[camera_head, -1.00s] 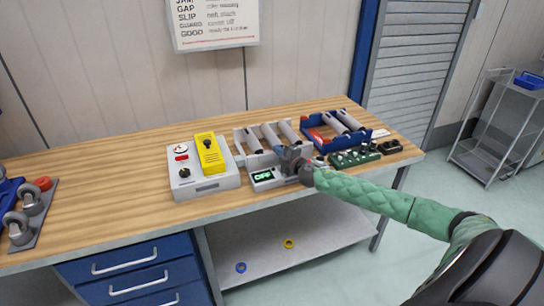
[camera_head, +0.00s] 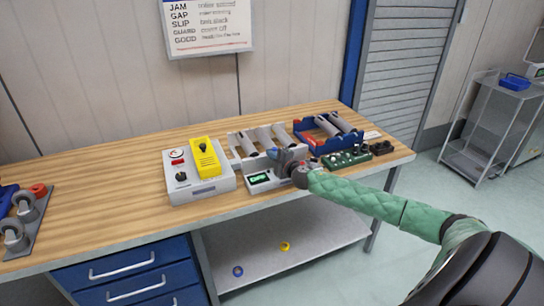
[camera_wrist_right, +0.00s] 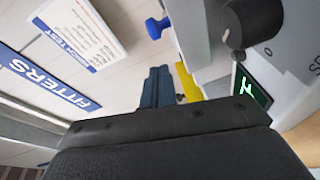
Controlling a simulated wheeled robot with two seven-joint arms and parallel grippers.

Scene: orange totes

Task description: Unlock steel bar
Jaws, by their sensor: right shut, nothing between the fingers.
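A grey fixture with several steel rollers (camera_head: 263,136) stands mid-table, with a small green-lit display (camera_head: 259,178) on its front. My right gripper (camera_head: 273,153) is over the fixture's front, beside the display; my wrist hides part of it. In the right wrist view its blue fingers (camera_wrist_right: 156,86) are together and empty. A blue knob (camera_wrist_right: 155,27) on a grey part shows beyond the fingertips, apart from them. A black round knob (camera_wrist_right: 252,20) and the green display (camera_wrist_right: 252,88) are to the right. I cannot tell which part is the steel bar's lock. My left gripper is out of view.
A white control box (camera_head: 205,190) with a yellow block (camera_head: 206,157) stands left of the fixture. A blue tray (camera_head: 318,145) with rollers and a green block (camera_head: 346,159) stand to the right. Casters (camera_head: 24,207) lie far left. The wooden table (camera_head: 100,200) between is clear.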

